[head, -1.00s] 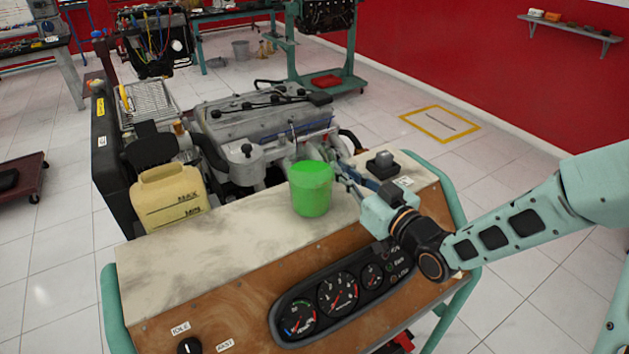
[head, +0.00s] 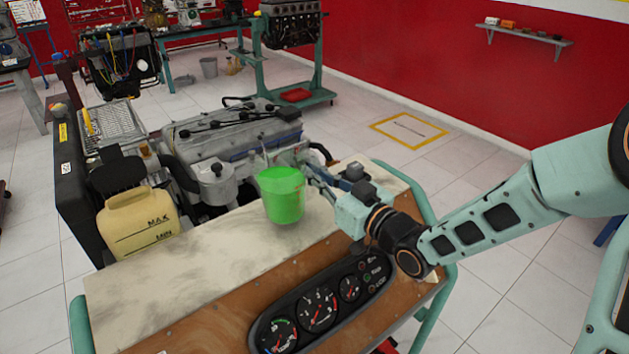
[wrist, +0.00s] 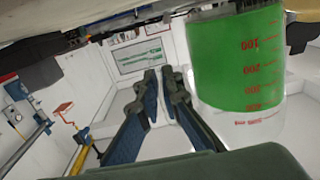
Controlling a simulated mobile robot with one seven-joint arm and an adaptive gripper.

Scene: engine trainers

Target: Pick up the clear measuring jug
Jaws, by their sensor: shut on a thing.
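The clear measuring jug (head: 282,196) holds green liquid and is upright, over the back part of the bench top of the engine trainer. My gripper (head: 312,174) reaches it from the right and is shut at its side, apparently on the handle, which I cannot make out. In the wrist view the jug (wrist: 238,65) fills the right side, upside down in the picture, with red graduation marks. The fingers (wrist: 160,82) are close together beside it. The jug appears slightly above the bench top.
A yellowish reservoir (head: 138,222) with a black cap stands left of the jug. The engine (head: 235,135) is behind it. A gauge panel (head: 320,305) is on the sloped front. The pale bench top (head: 190,265) is clear at left.

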